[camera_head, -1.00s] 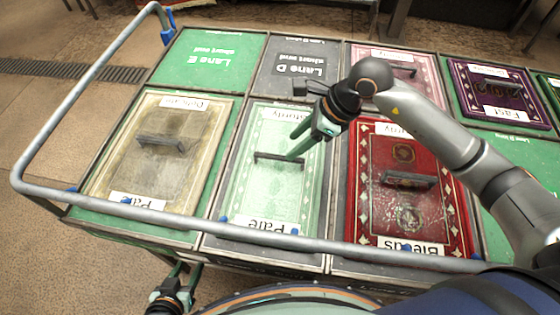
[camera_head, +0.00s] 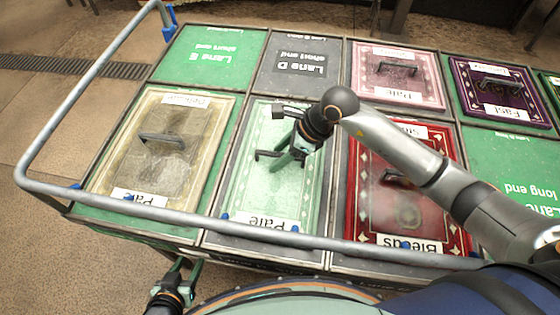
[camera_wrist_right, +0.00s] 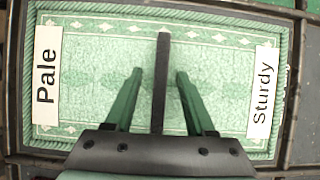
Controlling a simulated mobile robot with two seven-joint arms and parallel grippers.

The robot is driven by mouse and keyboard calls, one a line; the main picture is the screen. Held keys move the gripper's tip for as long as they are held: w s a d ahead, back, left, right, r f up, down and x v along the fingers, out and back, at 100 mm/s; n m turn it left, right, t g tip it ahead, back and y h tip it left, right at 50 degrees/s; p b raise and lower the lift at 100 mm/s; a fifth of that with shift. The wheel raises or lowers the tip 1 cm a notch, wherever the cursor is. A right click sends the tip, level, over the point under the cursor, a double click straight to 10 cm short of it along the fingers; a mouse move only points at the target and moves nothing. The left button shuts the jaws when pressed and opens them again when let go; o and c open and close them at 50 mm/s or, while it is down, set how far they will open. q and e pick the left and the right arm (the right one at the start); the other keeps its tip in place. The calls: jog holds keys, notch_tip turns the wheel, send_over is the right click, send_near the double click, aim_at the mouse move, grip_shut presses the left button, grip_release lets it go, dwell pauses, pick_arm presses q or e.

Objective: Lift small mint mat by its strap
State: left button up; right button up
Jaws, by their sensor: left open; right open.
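The small mint mat (camera_head: 245,191) lies flat in the front middle bay of the cart, with a "Pale" label at its near end. It also shows in the right wrist view (camera_wrist_right: 225,85), with "Pale" and "Sturdy" labels at its ends. Its dark strap (camera_wrist_right: 162,75) stands up across the middle. My right gripper (camera_head: 283,161) is open at the strap. In the right wrist view its two fingers (camera_wrist_right: 159,73) are on either side of the strap, with gaps on both sides. My left gripper (camera_head: 178,271) is open, low outside the cart's near edge, and empty.
A beige mat (camera_head: 112,165) lies left of the mint mat and a red mat (camera_head: 361,205) right of it, each with a strap. A pink mat (camera_head: 420,92) and a purple mat (camera_head: 500,118) lie behind. A grey rail (camera_head: 250,239) runs along the near edge.

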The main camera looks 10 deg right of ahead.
jog(key=shift+f+b, duration=0.25)
jog(key=shift+b, duration=0.05)
grip_shut()
dwell(0.4)
dwell(1.0)
